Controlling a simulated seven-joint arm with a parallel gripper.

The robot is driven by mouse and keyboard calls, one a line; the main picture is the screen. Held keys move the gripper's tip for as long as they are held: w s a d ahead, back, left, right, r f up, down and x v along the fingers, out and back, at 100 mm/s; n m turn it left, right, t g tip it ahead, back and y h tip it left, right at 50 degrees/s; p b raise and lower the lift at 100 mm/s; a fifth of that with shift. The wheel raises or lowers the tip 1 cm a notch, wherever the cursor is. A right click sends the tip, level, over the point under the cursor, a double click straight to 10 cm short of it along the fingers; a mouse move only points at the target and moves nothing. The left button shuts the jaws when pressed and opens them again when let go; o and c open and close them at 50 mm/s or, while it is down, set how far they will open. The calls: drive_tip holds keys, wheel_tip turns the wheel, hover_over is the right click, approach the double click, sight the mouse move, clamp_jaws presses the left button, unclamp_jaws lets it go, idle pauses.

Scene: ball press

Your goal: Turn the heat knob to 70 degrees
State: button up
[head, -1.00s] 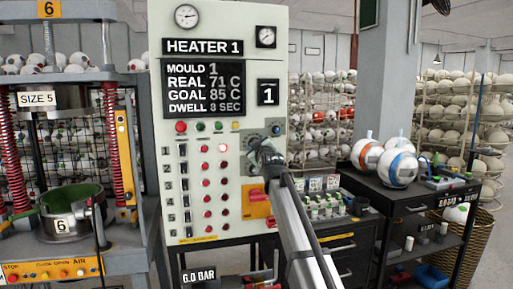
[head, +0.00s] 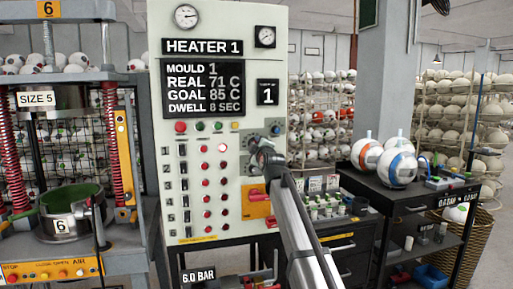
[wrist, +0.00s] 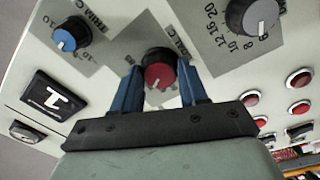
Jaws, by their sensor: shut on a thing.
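The heater panel (head: 226,25) stands upright in the head view, with a dark display (head: 204,88) reading REAL 71 C and GOAL 85 C. My gripper (head: 262,152) is at the panel's right side and hides the knob there. In the wrist view, a red-faced knob (wrist: 158,75) with a dark rim and a small white pointer mark sits between the blue fingers of my gripper (wrist: 163,68). The fingers are shut on its two sides. The label beside this knob is partly hidden; its visible end reads like "OAL C".
In the wrist view, a blue-faced knob (wrist: 70,35) is at upper left and a larger grey knob (wrist: 254,16) with a numbered scale at upper right. A red switch (head: 255,193) is below my gripper. A black cart (head: 408,190) with balls stands to the right.

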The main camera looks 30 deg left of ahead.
drive_tip(key=o, duration=1.1)
drive_tip(key=shift+c, duration=0.2)
drive_tip(key=shift+s+d, duration=0.1)
drive_tip(key=shift+s, duration=0.05)
drive_tip(key=v, duration=1.3)
drive_tip(key=shift+s+d, duration=0.2)
